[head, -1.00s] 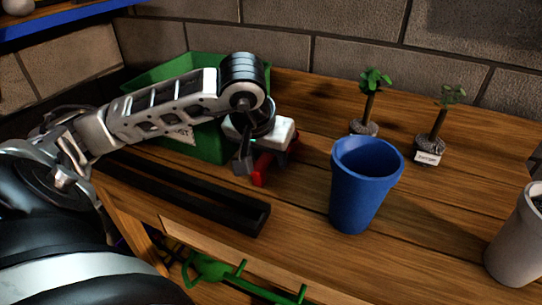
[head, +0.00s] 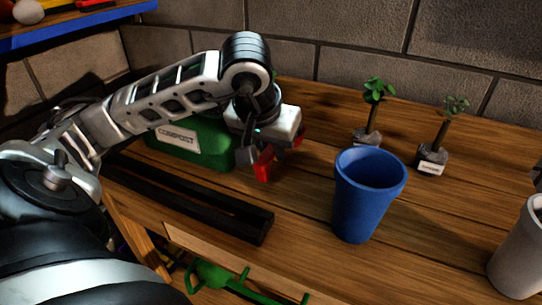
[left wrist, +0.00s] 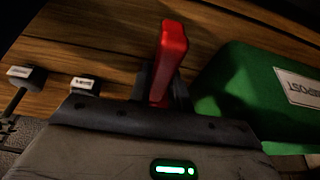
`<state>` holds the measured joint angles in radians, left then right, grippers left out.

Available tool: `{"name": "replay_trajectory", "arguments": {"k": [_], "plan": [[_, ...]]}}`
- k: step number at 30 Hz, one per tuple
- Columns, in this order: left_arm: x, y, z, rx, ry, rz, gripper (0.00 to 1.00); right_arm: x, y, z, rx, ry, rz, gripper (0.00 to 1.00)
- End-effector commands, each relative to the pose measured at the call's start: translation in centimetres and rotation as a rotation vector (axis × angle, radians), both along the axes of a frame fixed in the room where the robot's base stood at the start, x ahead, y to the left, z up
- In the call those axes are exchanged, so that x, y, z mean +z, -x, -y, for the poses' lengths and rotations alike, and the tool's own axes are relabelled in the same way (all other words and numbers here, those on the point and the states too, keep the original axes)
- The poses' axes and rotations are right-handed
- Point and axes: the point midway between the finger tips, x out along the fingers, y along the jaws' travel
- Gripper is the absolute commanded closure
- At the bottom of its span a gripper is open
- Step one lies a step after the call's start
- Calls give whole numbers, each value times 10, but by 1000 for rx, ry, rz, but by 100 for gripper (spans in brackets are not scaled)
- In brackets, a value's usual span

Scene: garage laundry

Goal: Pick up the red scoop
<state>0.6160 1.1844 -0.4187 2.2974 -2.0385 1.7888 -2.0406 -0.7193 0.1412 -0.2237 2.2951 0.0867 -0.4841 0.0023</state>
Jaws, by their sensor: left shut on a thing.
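The red scoop (head: 264,163) is held at my left gripper (head: 259,158), in front of the green compost box. Only part of the scoop shows in the head view; the gripper hides the rest. In the left wrist view the red scoop (left wrist: 170,58) stands up between the fingers of my left gripper (left wrist: 163,88), which are shut on it. It appears raised a little above the wooden bench. My right gripper is in neither view.
A green box labelled compost (head: 205,148) stands just left of the gripper. A black tray (head: 215,208) lies in front. A blue pot (head: 366,200) stands to the right, with two seedlings (head: 369,120) (head: 436,145) behind it. Bench space between gripper and blue pot is clear.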

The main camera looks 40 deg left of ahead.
Motion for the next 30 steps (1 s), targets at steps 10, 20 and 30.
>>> {"name": "replay_trajectory", "arguments": {"k": [10, 20, 30], "plan": [[68, 45, 60, -10, -3, 9, 100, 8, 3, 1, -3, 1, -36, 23], [72, 60, 83, -11, 6, 7, 100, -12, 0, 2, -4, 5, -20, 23], [85, 74, 99, -7, 2, 1, 100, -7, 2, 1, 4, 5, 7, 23]]}}
